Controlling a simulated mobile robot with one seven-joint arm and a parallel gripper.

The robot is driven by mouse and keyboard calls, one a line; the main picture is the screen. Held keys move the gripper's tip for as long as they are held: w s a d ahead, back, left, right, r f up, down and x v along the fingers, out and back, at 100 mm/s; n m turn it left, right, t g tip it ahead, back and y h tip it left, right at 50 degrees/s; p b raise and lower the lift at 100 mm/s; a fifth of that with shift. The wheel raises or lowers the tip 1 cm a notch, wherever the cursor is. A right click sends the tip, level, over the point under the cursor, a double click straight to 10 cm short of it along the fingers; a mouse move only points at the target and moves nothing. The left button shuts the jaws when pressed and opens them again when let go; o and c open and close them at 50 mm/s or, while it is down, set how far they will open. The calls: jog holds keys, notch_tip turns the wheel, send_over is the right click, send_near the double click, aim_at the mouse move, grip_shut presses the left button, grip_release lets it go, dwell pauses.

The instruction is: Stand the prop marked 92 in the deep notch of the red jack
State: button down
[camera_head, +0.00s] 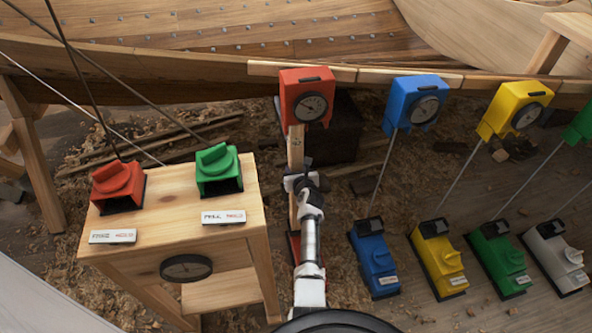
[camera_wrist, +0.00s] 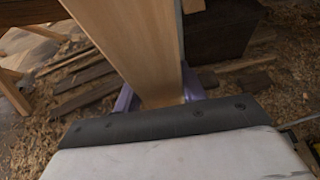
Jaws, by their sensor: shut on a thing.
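A pale wooden prop (camera_head: 296,148) stands roughly upright below the red gauge box (camera_head: 307,97); no number on it is legible. My gripper (camera_head: 299,182) is shut on it about midway down its visible length. In the wrist view the prop (camera_wrist: 135,45) runs up between the purple fingers of my gripper (camera_wrist: 160,95). The red jack (camera_head: 292,243) is on the ground below, mostly hidden behind my arm. Its notches and the prop's foot are hidden, so I cannot tell whether they touch. The prop's top meets or lies just behind the red box's underside.
Blue (camera_head: 374,262), yellow (camera_head: 440,266), green (camera_head: 500,262) and grey (camera_head: 556,258) jacks stand to the right, with thin rods rising from them. A wooden bench (camera_head: 160,222) at left carries red and green blocks. The hull plank (camera_head: 200,70) crosses behind.

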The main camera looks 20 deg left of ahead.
jog(key=shift+f, duration=0.25)
dwell(0.4)
jog(key=shift+w+a, duration=0.1)
jog(key=shift+w, duration=0.05)
dwell(0.5)
jog(key=c, duration=1.1)
grip_release()
jog(key=o, duration=0.4)
jog(key=shift+c, duration=0.2)
jog(key=p+v, duration=0.2)
jog(key=v, duration=1.1)
jog(key=shift+s+d, duration=0.2)
jog(key=shift+s, duration=0.15)
